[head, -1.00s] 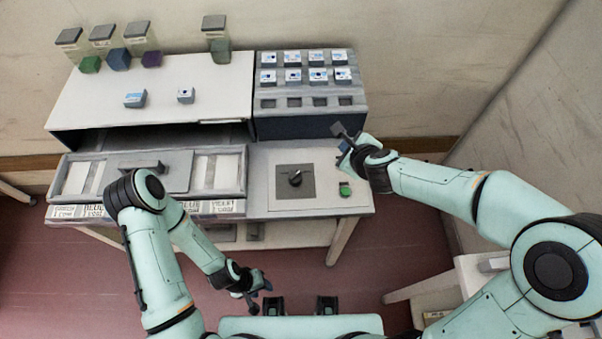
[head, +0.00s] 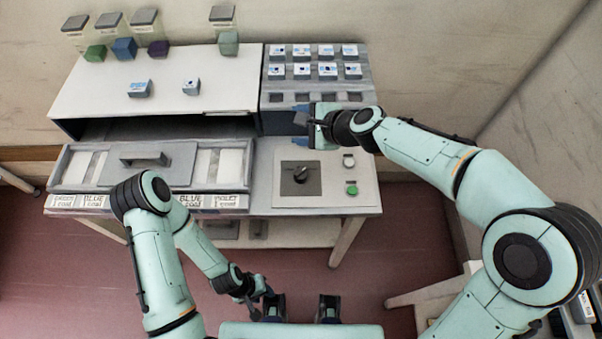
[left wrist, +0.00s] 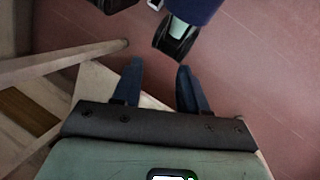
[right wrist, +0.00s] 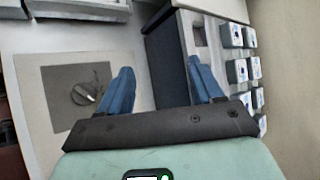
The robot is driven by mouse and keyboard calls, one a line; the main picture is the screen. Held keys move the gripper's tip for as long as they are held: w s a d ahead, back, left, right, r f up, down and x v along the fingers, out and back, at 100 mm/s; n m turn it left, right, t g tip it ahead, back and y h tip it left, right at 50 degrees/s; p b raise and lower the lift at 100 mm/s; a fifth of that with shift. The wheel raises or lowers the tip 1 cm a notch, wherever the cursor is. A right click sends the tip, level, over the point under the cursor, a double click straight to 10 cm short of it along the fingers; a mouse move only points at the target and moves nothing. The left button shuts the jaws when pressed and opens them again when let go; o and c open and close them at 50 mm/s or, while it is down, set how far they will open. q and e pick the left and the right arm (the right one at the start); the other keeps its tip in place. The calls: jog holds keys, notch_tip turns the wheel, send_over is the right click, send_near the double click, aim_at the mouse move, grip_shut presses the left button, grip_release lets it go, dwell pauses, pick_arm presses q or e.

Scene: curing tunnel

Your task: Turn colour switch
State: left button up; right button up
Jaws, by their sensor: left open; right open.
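The colour switch is a dark round knob (head: 301,174) on a dark grey square plate (head: 287,190), set in the light panel right of the drawer. It also shows in the right wrist view (right wrist: 84,94), left of the fingers. My right gripper (head: 303,124) is open and empty, above the back edge of the panel, behind the knob and apart from it. Its blue fingers (right wrist: 160,72) show spread in the right wrist view. My left gripper (head: 262,303) is low in front of the bench, with open, empty fingers (left wrist: 158,72) over the floor.
A green button (head: 352,190) and a pale button (head: 349,160) sit right of the plate. A block of labelled cubes (head: 314,98) rises behind my right gripper. The drawer (head: 68,170) stands out at left. Coloured cubes (head: 124,48) sit on the white top.

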jog(key=s+a+n+g+b, duration=0.1)
jog(key=a+n+g, duration=0.1)
jog(key=a+n, duration=0.2)
jog(key=n+g+h+b, duration=0.5)
jog(key=n+h, duration=0.3)
jog(key=n, duration=0.3)
send_near(301, 171)
pick_arm(q)
notch_tip(301, 171, down, 10)
jog(key=b, duration=0.4)
jog(key=shift+f+t, duration=0.25)
jog(key=shift+t, duration=0.05)
pick_arm(e)
notch_tip(301, 171, down, 10)
jog(key=shift+s+a+f, duration=0.1)
jog(key=c, duration=1.1)
